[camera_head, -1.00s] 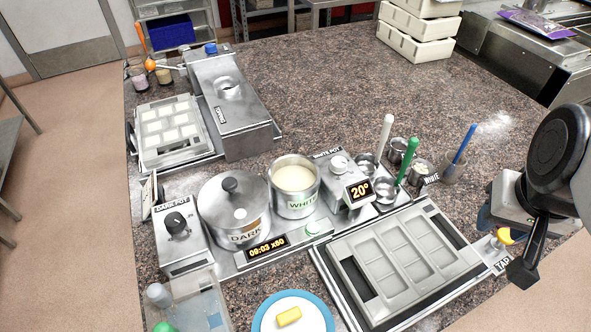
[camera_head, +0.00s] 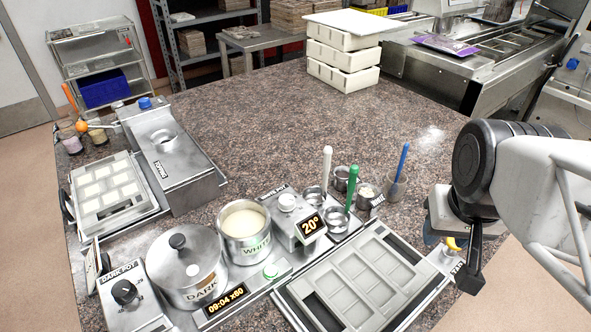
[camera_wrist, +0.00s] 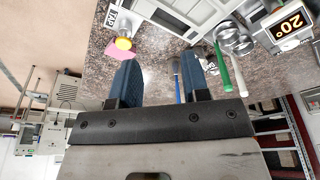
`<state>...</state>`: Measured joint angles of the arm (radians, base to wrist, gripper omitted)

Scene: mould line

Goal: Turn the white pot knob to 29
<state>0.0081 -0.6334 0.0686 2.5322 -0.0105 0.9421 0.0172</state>
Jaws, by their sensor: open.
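A mould tray (camera_head: 365,280) lies in front. The dark pot (camera_head: 186,270) is at left.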

